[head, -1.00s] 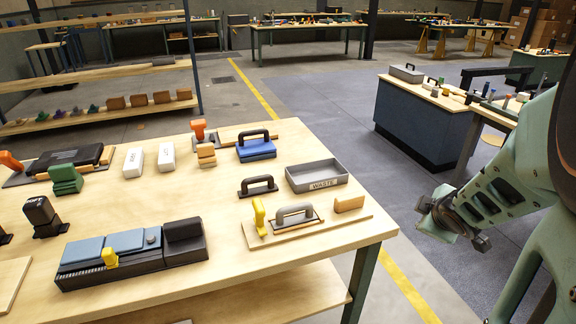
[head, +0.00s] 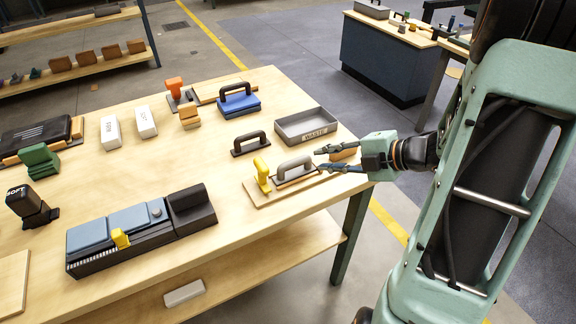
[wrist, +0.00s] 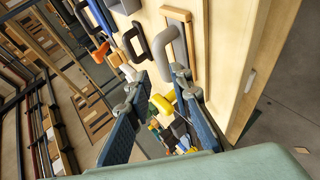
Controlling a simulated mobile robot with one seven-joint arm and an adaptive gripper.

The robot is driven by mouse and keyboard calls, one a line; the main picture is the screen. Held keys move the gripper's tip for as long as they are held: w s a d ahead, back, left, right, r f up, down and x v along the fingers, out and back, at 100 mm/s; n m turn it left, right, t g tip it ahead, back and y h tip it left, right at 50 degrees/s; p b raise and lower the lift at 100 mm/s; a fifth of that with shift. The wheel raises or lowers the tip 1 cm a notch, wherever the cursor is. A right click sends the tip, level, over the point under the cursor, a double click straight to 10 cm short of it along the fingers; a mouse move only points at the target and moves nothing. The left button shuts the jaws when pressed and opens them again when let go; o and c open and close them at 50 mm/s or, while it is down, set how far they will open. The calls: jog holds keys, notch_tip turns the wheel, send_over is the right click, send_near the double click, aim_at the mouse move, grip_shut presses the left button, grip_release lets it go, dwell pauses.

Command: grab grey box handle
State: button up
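A grey arched handle (head: 294,164) lies on a small wooden board (head: 262,198) near the table's right edge, between a yellow upright handle (head: 263,175) and a tan block (head: 343,151). In the wrist view the grey handle (wrist: 165,50) lies just ahead of the fingertips. My gripper (head: 325,159) is open and empty, its two fingers apart just right of the grey handle. In the wrist view my gripper (wrist: 158,76) shows a gap between its fingers. I cannot tell whether a fingertip touches the handle.
A grey waste tray (head: 305,126) and a black handle (head: 251,143) stand just behind the board. A blue block with a black handle (head: 238,100) is farther back. A black case with blue lids (head: 135,230) lies at the front. The table's right edge is close to my gripper.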

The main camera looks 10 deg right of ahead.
aim_at(300, 161)
jog(key=x, duration=0.4)
jog(key=shift+w+a+f, duration=0.15)
jog(key=shift+f, duration=0.05)
jog(key=b+x, duration=0.1)
jog(key=x, duration=0.4)
jog(key=shift+a+f, duration=0.1)
jog(key=shift+a, duration=0.1)
grip_shut()
